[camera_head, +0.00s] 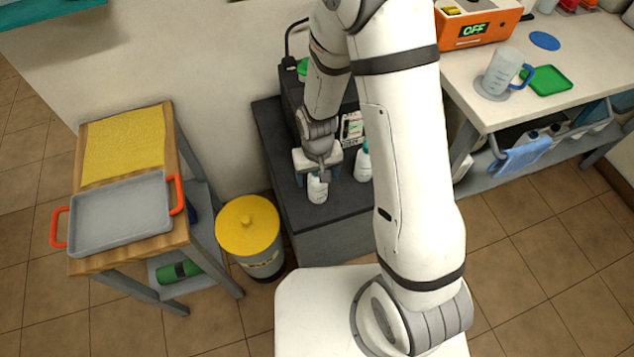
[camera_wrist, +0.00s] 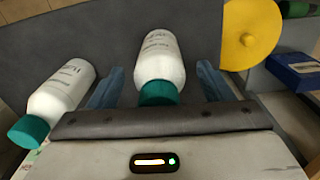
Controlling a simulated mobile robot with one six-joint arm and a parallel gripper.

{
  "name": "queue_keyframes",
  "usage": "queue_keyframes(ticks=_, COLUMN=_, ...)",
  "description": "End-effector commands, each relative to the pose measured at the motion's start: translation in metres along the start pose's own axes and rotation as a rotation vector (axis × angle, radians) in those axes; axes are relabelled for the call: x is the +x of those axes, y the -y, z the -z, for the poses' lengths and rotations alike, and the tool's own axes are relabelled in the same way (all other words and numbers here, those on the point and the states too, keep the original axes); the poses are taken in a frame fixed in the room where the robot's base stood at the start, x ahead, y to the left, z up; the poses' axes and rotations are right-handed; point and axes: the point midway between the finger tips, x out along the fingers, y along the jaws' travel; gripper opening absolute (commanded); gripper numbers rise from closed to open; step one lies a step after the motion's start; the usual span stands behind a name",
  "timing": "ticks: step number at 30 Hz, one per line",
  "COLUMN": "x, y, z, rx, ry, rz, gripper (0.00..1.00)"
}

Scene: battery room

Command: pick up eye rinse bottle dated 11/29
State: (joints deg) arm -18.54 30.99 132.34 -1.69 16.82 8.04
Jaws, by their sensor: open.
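My gripper (camera_head: 318,172) is over the dark cabinet, pointing down, with its fingers apart. In the wrist view, one white bottle with a teal cap (camera_wrist: 160,62) stands between the two blue fingers of my gripper (camera_wrist: 158,82), with gaps on both sides. The same bottle (camera_head: 317,190) shows below my gripper in the head view. A second white bottle with a teal cap (camera_wrist: 62,92) is outside the fingers, at the left of the wrist view; it shows to the right of my gripper in the head view (camera_head: 362,166). Both carry printed labels, but I cannot read a date on either.
The bottles stand on a dark cabinet (camera_head: 345,203). A yellow-lidded bin (camera_head: 248,226) is left of it, beside a wooden cart with a grey tray (camera_head: 122,215). A white bench (camera_head: 590,65) with a jug (camera_head: 503,72) is at the right.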

Motion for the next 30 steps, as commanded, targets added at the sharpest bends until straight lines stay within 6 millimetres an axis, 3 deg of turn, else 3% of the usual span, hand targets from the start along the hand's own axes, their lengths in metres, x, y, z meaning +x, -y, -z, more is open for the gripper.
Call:
queue_keyframes(ticks=9, x=0.0058, y=-0.0004, z=0.0005, rx=0.002, ry=-0.002, rz=0.000, gripper=0.74)
queue_keyframes(ticks=30, x=0.0056, y=-0.0010, z=0.0004, rx=0.003, ry=-0.001, rz=0.000, gripper=0.17)
